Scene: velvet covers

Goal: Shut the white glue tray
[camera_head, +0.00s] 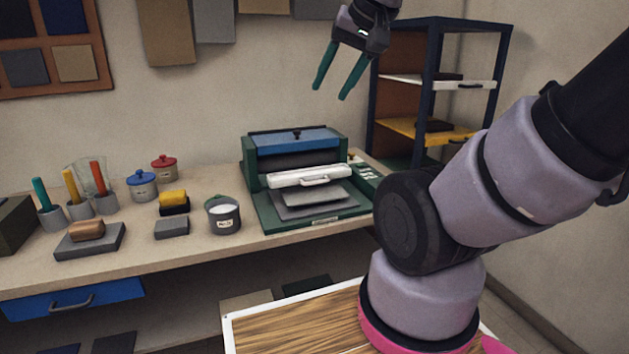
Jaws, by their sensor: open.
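A white tray front with a handle (310,176) sits on the green machine (262,211) with the blue top, in the middle of the bench. It stands forward of the machine's dark opening, above a grey plate, so it looks pulled out. A second white tray with a handle (468,84) is in the dark rack at the right; I cannot tell from this view how far out it is. My gripper (331,92) is open and empty, its green fingers pointing down in the air above the machine, left of the rack, touching nothing.
A yellow tray (398,128) is lower in the rack (428,70). A dark tub with white contents (223,214), a blue-lidded jar (142,185) and a brush on a grey block (90,240) stand left of the machine. My arm hides the bench's right end.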

